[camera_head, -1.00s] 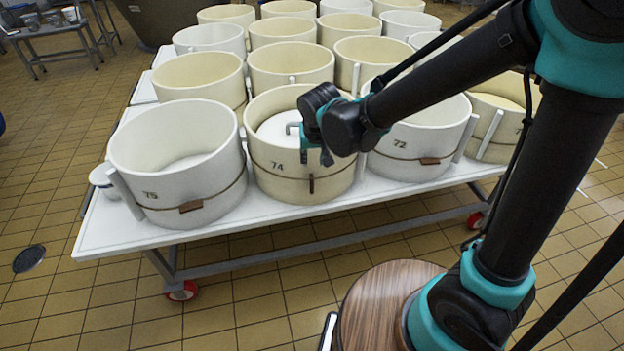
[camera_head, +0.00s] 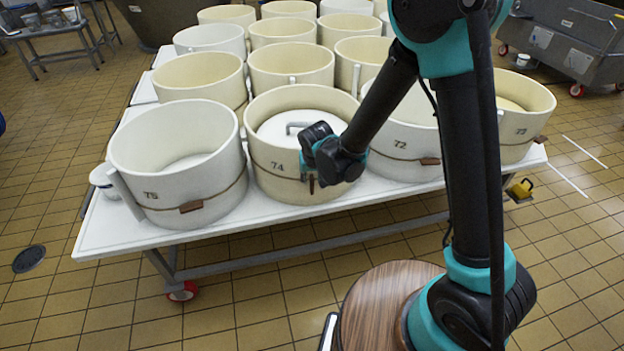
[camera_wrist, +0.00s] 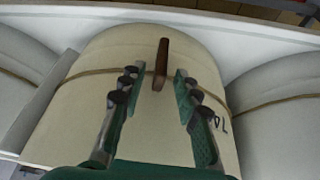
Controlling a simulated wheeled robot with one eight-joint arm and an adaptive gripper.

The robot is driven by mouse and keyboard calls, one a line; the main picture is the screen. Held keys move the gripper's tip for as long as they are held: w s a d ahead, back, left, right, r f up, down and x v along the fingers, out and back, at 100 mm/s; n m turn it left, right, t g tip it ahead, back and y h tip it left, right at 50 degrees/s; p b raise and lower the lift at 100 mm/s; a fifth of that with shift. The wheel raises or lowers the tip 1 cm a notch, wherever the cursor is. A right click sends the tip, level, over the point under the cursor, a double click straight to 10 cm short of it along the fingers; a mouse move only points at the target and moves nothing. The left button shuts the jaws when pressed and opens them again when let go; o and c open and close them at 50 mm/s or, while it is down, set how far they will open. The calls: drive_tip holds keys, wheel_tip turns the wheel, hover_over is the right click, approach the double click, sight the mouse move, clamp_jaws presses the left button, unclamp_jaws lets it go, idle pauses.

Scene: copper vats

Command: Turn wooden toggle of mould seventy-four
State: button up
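Mould seventy-four (camera_head: 283,186) is a cream tub with a white disc and grey handle inside, standing in the table's front row. A cord runs around it, with a small brown wooden toggle (camera_head: 311,186) on its front. The toggle (camera_wrist: 161,60) stands upright, across the cord, in the wrist view. My gripper (camera_head: 307,168) is at the mould's front, just by the toggle. In the wrist view, my gripper (camera_wrist: 157,84) is open, its two fingers on either side of the toggle's near end with gaps visible. I cannot tell whether the fingertips reach the toggle's depth.
More tubs fill the white table (camera_head: 110,228) behind. The tiled floor in front of the table is clear at left.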

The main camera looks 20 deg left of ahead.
drive_tip(key=shift+w+f, duration=0.2)
drive_tip(key=shift+f, duration=0.35)
drive_tip(key=shift+a, duration=0.1)
clamp_jaws()
